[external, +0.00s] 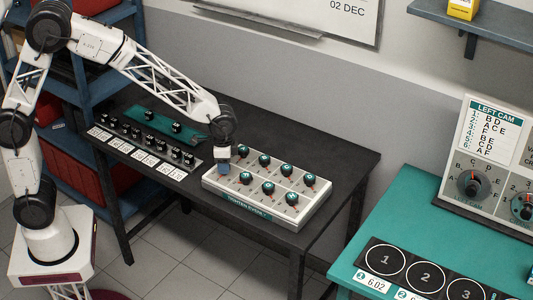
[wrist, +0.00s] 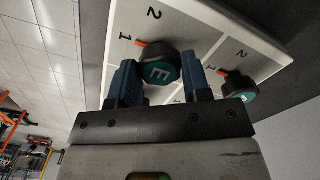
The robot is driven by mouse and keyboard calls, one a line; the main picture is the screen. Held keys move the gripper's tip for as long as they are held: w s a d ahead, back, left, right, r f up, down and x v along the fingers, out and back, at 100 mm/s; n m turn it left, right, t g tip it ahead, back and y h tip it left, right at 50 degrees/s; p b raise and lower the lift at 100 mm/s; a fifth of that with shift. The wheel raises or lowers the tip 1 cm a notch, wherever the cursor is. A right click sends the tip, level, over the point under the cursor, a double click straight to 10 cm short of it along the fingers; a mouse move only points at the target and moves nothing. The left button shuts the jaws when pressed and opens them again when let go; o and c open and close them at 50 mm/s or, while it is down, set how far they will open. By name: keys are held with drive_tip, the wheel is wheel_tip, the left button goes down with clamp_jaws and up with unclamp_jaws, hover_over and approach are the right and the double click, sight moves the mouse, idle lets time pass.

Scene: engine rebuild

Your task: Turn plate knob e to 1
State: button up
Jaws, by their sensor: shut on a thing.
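In the wrist view, knob e (wrist: 160,72) is a black knob with a teal face lettered E. Its orange pointer is at the mark 1, with the 2 mark farther up. The blue fingers of my gripper (wrist: 162,88) stand on either side of the knob and grip it. In the external view, my gripper (external: 223,167) is down at the left end of the pale knob plate (external: 250,214), and it hides knob e there.
Several other teal-topped knobs (external: 268,187) with red pointers stand close by on the plate. A neighbouring knob (wrist: 237,86) is right of my fingers in the wrist view. A dark switch panel (external: 140,142) lies left on the black table; the table's right part (external: 348,160) is clear.

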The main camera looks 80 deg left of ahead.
drive_tip(key=o, duration=0.9)
drive_tip(key=shift+r, duration=0.15)
drive_tip(key=shift+r, duration=3.8)
drive_tip(key=shift+s, duration=0.1)
